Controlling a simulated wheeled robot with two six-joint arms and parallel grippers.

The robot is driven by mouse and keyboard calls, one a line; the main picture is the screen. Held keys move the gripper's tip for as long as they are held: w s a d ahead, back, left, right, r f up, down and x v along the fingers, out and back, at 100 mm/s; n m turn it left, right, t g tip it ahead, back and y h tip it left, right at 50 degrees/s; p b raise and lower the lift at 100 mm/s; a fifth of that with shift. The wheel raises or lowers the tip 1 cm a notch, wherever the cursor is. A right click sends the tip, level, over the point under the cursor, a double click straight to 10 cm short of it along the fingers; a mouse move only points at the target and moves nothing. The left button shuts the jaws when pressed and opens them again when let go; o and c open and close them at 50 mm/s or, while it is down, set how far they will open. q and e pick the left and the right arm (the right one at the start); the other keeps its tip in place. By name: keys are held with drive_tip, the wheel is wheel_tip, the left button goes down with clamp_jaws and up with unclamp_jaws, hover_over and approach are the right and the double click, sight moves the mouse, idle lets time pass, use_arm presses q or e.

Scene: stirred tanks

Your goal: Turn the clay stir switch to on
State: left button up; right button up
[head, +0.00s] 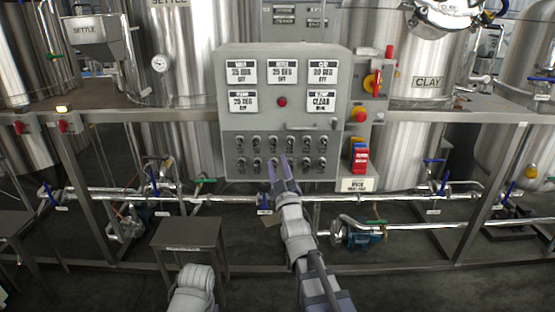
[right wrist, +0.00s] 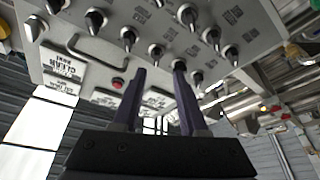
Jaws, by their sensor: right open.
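The grey control panel (head: 226,120) carries two rows of small dark pointed switches (head: 290,142). The labels by the switches are too small to read, so I cannot tell which is the clay stir switch. My left gripper is not in view.
A tank with a CLAY sign (head: 428,82) stands right of the panel. The panel has white display plates (head: 242,71), a red button (head: 282,102) and a handle (head: 312,127). A red-yellow rotary switch (head: 372,84) is at its right. A small dark table (head: 187,232) stands below.

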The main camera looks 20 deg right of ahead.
sight(274, 145)
drive_tip(key=shift+d+r, duration=0.2)
drive_tip(key=p+x, duration=0.2)
drive_tip(key=x, duration=0.5)
drive_tip(key=shift+w+r+p, duration=0.15)
drive_tip(key=shift+w+p, duration=0.2)
clamp_jaws()
